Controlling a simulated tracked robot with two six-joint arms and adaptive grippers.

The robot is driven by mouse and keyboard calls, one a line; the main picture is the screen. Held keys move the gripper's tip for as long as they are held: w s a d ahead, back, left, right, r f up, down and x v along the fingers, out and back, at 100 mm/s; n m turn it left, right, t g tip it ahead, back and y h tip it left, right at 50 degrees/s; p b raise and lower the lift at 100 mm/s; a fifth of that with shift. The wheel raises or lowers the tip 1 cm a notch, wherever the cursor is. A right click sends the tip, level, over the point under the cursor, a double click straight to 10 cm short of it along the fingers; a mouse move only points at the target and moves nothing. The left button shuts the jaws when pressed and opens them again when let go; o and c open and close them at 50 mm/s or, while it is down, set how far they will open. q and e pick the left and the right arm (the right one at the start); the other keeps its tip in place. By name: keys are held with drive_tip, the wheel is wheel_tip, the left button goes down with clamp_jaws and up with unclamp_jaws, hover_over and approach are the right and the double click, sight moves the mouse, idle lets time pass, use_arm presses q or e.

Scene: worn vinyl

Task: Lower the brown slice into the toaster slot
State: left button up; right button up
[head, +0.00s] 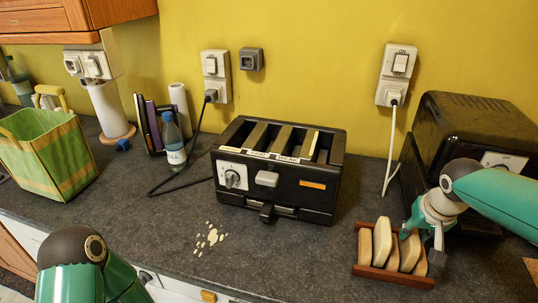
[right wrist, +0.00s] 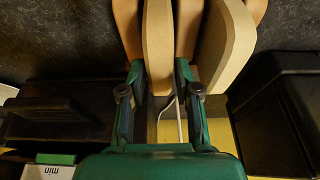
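The toaster (head: 322,196) is black with several open slots on top and stands in the middle of the counter. Several pale brown slices (head: 382,242) stand upright in a reddish-brown rack (head: 388,277) to its right; I cannot single out one brown slice by colour. My right gripper (head: 422,245) is at the right part of the rack. In the right wrist view, one slice (right wrist: 158,40) lies between its two fingers (right wrist: 159,75), with other slices close on both sides. Whether the fingers press on it is unclear. My left arm shows at the lower left, but its gripper is out of view.
A black bread-bin-like box (head: 470,115) stands behind my right arm. A water bottle (head: 174,143) stands left of the toaster, and a green bag (head: 45,150) farther left. Pale flecks (head: 209,237) lie on the counter. The counter between toaster and rack is clear.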

clamp_jaws()
drive_tip(key=shift+r+p, duration=0.5)
drive_tip(key=shift+r, duration=0.2)
idle(0.3)
drive_tip(key=shift+r+p, duration=2.75)
drive_tip(key=shift+r, duration=0.95)
drive_tip(key=shift+f, duration=0.1)
